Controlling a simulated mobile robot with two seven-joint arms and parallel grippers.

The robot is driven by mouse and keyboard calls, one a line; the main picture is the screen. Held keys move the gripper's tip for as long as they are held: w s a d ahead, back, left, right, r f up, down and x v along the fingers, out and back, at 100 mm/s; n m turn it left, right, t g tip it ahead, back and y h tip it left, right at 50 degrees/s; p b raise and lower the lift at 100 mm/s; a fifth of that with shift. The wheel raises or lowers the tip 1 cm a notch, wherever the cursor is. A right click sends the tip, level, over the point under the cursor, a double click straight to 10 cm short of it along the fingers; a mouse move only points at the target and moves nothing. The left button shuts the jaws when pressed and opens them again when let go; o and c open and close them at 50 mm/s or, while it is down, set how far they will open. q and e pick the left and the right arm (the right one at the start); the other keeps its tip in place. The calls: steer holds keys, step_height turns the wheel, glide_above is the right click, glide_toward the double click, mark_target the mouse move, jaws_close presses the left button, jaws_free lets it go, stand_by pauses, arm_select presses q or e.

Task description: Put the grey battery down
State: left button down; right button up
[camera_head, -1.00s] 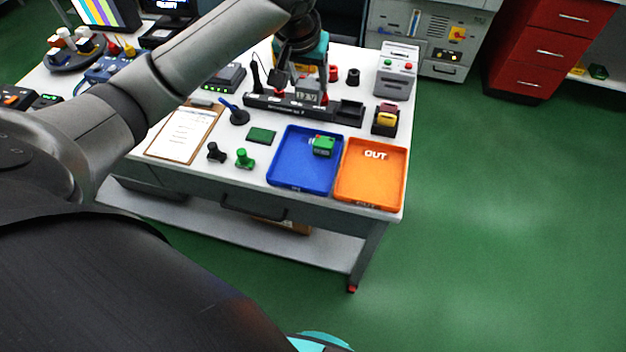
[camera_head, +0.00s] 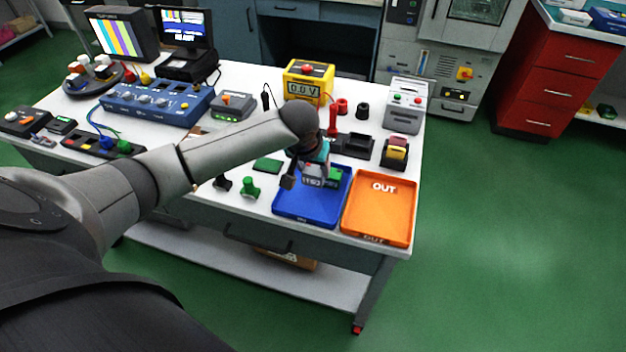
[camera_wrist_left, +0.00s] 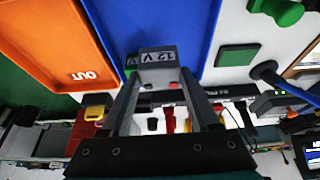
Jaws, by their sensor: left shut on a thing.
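The grey battery (camera_head: 312,181), a small block with a printed label, is in my left gripper (camera_head: 313,170), over the back part of the blue tray (camera_head: 305,216). In the left wrist view the fingers of my left gripper (camera_wrist_left: 158,84) are shut on the grey battery (camera_wrist_left: 157,66), with the blue tray (camera_wrist_left: 190,25) behind it. I cannot tell whether the battery touches the tray floor. A green battery (camera_head: 335,177) sits in the tray just right of it, partly hidden. My right gripper is not in view.
The orange OUT tray (camera_head: 379,226) is empty, right of the blue tray. Green knob-like pieces (camera_head: 250,189) and a green pad (camera_head: 267,166) lie to the left. A holder with a yellow block (camera_head: 396,152) and a yellow meter (camera_head: 308,80) stand behind. The blue tray's front is free.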

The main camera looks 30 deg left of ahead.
mark_target(313, 180)
arm_select(q)
step_height(313, 180, down, 4)
steer(key=shift+r+b, duration=0.1)
steer(key=shift+b, duration=0.35)
steer(key=shift+c, duration=0.6)
jaws_free()
steer(key=shift+f, duration=0.2)
steer(key=p+v, duration=0.3)
steer(key=v, duration=0.9)
steer(key=shift+r, duration=0.2)
